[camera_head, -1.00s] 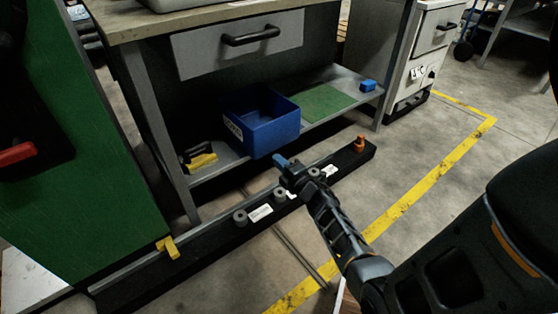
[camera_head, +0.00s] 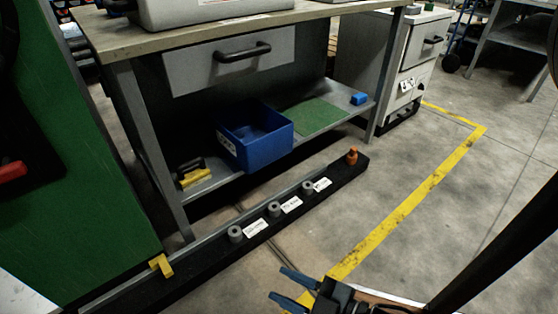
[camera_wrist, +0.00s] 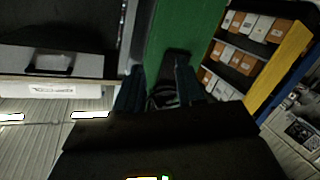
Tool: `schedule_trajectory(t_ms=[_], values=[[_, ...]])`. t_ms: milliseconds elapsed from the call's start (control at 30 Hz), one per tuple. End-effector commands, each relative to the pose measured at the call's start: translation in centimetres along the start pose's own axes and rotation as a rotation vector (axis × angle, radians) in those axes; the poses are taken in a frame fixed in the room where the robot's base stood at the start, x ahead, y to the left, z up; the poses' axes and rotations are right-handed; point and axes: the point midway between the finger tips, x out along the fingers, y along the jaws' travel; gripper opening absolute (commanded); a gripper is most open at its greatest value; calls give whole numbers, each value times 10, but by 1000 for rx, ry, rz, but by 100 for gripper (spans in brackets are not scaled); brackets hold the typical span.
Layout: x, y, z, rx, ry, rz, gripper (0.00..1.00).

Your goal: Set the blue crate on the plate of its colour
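The blue crate (camera_head: 262,152) stands upright on the bench's lower shelf, with a white label on its left side. A flat green plate (camera_head: 315,116) lies on the shelf just right of it. I see no blue plate. My gripper (camera_head: 277,281) is at the bottom of the head view, well in front of the shelf and apart from the crate. Its two blue fingers are spread. In the wrist view my gripper (camera_wrist: 158,85) also shows spread fingers with nothing held; the crate is not recognisable there.
A low black beam (camera_head: 265,228) with grey round pieces, labels and an orange piece (camera_head: 352,156) lies before the bench. A small blue block (camera_head: 359,99) and a yellow-black tool (camera_head: 193,173) are on the shelf. A green panel (camera_head: 75,170) stands left.

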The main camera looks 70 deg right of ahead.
Motion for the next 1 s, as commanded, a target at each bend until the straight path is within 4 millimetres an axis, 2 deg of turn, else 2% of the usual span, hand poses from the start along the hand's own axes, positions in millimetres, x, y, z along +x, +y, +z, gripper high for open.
schedule_trajectory(t_ms=[33, 100, 200, 333, 500, 1000], values=[[-21, -2, -16, 60, -3, -44, 38], [-42, 0, -37, 148, -10, -89, 38], [-66, 4, -62, 255, -26, -147, 38], [-86, 11, -86, 354, -49, -200, 38], [-96, 16, -101, 414, -66, -232, 38], [-97, 16, -103, 420, -67, -234, 38]])
